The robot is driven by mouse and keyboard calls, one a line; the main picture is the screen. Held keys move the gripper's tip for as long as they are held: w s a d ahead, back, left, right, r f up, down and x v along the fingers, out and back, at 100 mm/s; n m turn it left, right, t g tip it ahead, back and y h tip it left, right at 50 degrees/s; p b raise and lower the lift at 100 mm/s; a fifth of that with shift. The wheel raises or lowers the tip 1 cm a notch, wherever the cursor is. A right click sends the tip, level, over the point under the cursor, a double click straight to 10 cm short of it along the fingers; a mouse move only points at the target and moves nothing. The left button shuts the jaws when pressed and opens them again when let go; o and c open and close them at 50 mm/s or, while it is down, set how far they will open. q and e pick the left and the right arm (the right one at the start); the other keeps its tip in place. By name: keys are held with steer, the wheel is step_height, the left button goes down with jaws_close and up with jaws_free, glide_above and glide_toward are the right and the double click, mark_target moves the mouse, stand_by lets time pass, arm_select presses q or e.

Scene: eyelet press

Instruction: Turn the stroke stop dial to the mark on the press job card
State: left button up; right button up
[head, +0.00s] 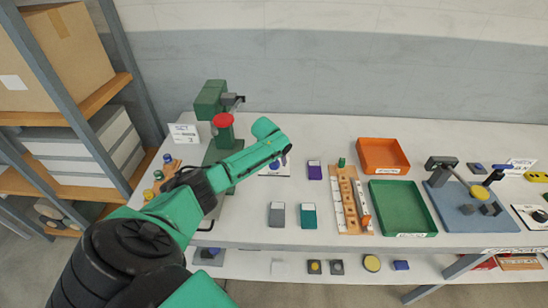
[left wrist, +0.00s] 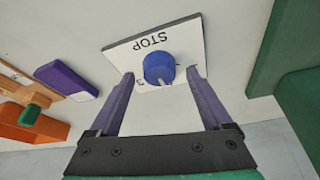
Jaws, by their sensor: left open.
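The stroke stop dial (left wrist: 158,66) is a blue knob on a white plate (left wrist: 122,54) printed STOP, upside down in the left wrist view. A pale pointer mark shows on the knob's near side, with a 3 printed close to its left. My left gripper (left wrist: 160,75) is open, with its fingertips on either side of the knob; I cannot tell whether they touch it. In the head view the arm partly covers the dial (head: 275,165). The job card (head: 186,133) stands left of the green press (head: 210,100); its large figure looks like a 3. My right gripper is not in view.
A purple block (head: 315,170) lies right of the plate. Grey and teal blocks (head: 308,215) lie in front. Farther right are a wooden rack (head: 347,190), an orange tray (head: 383,141) and a green tray (head: 425,222). The bench between the plate and front blocks is clear.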

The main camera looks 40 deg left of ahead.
arm_select(q)
steer(key=shift+f, duration=0.25)
steer(key=c, duration=1)
jaws_close()
